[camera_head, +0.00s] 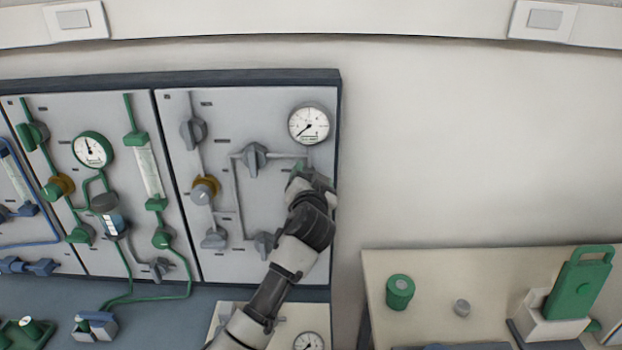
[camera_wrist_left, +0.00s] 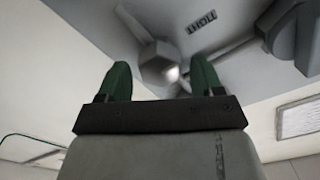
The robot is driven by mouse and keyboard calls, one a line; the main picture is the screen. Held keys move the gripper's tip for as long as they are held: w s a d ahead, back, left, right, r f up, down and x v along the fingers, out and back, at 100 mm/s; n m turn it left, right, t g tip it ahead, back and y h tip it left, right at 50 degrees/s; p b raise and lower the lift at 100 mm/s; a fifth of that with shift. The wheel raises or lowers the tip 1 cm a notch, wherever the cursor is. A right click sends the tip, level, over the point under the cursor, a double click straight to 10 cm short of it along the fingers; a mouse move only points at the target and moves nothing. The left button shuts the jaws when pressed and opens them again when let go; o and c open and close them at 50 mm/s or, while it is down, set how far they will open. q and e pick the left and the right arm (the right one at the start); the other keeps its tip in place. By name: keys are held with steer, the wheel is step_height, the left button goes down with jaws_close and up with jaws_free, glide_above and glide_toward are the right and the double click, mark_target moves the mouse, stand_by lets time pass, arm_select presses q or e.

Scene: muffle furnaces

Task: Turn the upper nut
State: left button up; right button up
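A grey hexagonal nut (camera_wrist_left: 157,58) on a pipe shows in the left wrist view, on the light grey panel beside a label reading TIGHT. My left gripper (camera_wrist_left: 162,75) is open, its two green fingertips apart on either side of the nut's lower part in that view. I cannot tell whether they touch it. In the head view the left gripper (camera_head: 299,171) is at the right panel (camera_head: 225,115), just below the pressure gauge (camera_head: 309,123), and hides the nut. Which nut is the upper one cannot be told. My right gripper is not in view.
A grey valve knob (camera_head: 255,157) sits left of the gripper, with another knob (camera_head: 265,244) lower down. A dark frame edges the panel. A beige table (camera_head: 430,263) at the right holds a green cylinder (camera_head: 399,291) and a green-handled device (camera_head: 578,286). The wall at right is bare.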

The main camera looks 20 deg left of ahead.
arm_select(q)
steer(key=b+v, duration=0.2)
steer(key=v, duration=0.8)
steer(key=shift+s+b, duration=0.35)
steer(key=shift+s, duration=0.05)
steer(key=shift+d, duration=0.1)
